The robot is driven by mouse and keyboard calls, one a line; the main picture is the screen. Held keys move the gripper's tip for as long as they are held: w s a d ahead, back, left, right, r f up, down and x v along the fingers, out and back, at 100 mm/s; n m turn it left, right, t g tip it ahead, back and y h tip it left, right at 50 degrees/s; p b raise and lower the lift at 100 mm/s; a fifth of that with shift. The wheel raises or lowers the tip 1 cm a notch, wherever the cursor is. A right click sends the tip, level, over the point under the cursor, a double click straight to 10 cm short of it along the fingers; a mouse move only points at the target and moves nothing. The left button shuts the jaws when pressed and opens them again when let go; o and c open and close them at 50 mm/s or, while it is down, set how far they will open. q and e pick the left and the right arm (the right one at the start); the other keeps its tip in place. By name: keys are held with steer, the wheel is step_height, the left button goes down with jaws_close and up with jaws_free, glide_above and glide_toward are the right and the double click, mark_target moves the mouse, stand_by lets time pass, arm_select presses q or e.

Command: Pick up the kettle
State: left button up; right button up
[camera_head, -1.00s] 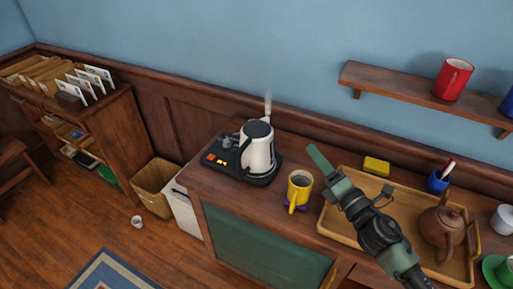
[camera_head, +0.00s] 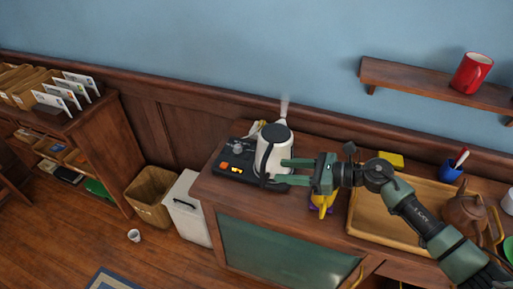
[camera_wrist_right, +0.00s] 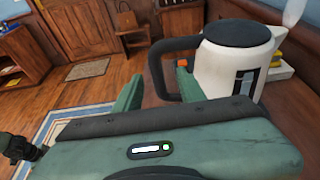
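The white kettle (camera_head: 279,153) with a black lid and black handle stands upright on a black base (camera_head: 238,172) on the wooden cabinet. It also shows in the right wrist view (camera_wrist_right: 225,65). My right gripper (camera_head: 280,172) is open at the kettle's handle side, its fingers pointing left. In the right wrist view the upright bar of the handle (camera_wrist_right: 156,75) appears between the two spread fingers (camera_wrist_right: 157,86). I cannot tell whether a finger touches it. My left gripper is not in view.
A wooden tray (camera_head: 365,215) with a brown teapot (camera_head: 463,212) is to the right. A wall shelf (camera_head: 420,82) holds a red mug (camera_head: 471,73). Steam rises behind the kettle.

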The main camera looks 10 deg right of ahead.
steer(key=p, duration=0.4)
glide_above(262, 184)
steer(key=shift+w+d+f, duration=0.1)
steer(key=shift+w+f, duration=0.1)
steer(key=shift+f, duration=0.25)
steer(key=shift+w+d+f, duration=0.1)
steer(key=shift+w+f, duration=0.05)
steer(key=shift+f, duration=0.3)
steer(key=shift+a+f, duration=0.1)
steer(key=shift+a, duration=0.05)
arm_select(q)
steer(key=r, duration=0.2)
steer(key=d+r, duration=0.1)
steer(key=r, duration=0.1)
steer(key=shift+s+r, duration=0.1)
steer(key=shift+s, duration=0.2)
arm_select(e)
jaws_close()
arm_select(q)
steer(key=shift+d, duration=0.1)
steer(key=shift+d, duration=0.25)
